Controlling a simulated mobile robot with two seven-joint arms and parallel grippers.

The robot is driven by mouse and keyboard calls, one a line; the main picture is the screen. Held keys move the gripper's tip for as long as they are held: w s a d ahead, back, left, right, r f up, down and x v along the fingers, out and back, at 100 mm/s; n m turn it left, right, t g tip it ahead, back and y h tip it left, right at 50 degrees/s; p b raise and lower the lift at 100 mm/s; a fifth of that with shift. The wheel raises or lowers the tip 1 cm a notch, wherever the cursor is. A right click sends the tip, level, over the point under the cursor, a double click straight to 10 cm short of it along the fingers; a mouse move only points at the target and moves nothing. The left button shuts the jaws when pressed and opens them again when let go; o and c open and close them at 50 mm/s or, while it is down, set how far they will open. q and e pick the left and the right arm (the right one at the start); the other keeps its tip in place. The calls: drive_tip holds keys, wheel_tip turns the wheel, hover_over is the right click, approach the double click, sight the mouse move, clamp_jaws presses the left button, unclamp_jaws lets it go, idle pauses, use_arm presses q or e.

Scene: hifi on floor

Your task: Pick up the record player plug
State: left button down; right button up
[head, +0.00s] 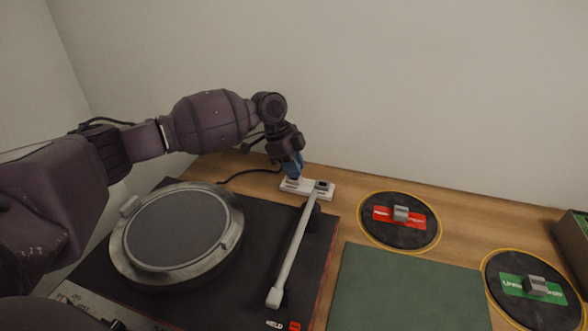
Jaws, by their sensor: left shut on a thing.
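My left gripper (293,173) reaches in from the left and points down, its blue fingers at the left part of a white socket strip (308,188). It is shut on the record player plug, which is mostly hidden by the fingers. A black cable (245,174) runs along the wooden top to the gripper. I cannot tell whether the plug is seated in the strip or just above it. The record player (180,230), black with a round grey platter, stands in front of the strip, with its pale tonearm (290,252) to the right. My right gripper is out of view.
To the right, two black discs with yellow rims, one with a red label (400,236) and one with a green label (538,308), lie on the wood. A green mat (405,290) lies between. A dark box (572,235) stands at the right edge. A wall is behind.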

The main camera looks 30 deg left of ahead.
use_arm(q)
wheel_tip(320, 180, up, 19)
drive_tip(key=p, duration=0.3)
drive_tip(key=shift+d+b+x, duration=0.15)
drive_tip(key=shift+b+x, duration=1.25)
drive_tip(key=shift+x, duration=3.15)
drive_tip(key=shift+d+b+x, duration=0.2)
drive_tip(key=shift+b+x, duration=1.15)
drive_tip(key=shift+x, duration=3.25)
drive_tip(key=shift+w+f, duration=0.1)
drive_tip(key=shift+f, duration=0.2)
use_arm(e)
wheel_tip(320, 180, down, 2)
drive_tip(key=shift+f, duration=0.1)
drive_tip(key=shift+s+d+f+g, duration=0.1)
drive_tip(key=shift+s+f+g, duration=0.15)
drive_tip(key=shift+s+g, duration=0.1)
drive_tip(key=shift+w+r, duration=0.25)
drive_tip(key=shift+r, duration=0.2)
